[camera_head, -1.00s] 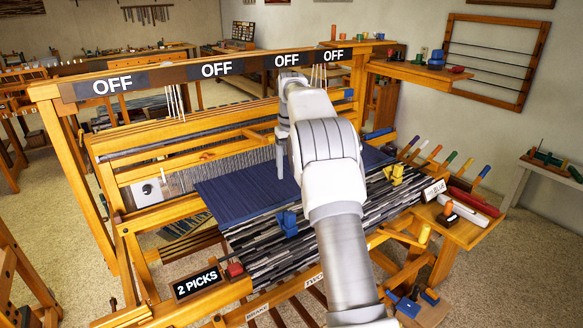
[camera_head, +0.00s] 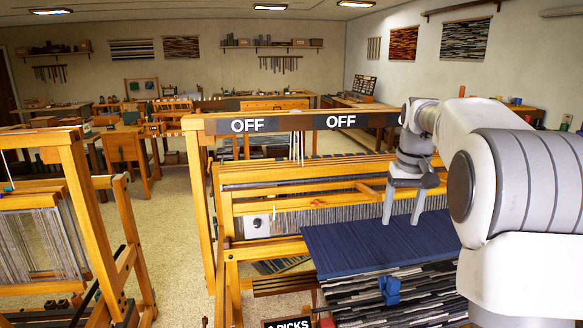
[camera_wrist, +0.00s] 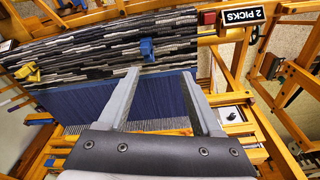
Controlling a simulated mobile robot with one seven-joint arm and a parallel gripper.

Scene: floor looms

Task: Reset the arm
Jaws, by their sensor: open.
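My gripper (camera_head: 404,205) hangs over the floor loom on the right side of the head view, with its fingers pointing down. Its two fingers are apart with nothing between them. In the wrist view the open fingers (camera_wrist: 163,88) show above the blue cloth (camera_wrist: 165,97). The same blue cloth (camera_head: 350,245) lies under the fingers in the head view, and the gap between them is hard to judge. My arm hides the right part of the loom.
The loom's top beam (camera_head: 290,122) carries OFF labels. A blue clip (camera_head: 389,290) sits on the striped cloth (camera_head: 420,302). Another loom (camera_head: 75,200) stands at left. Open floor (camera_head: 165,230) lies between them. A 2 PICKS sign (camera_wrist: 262,27) shows in the wrist view.

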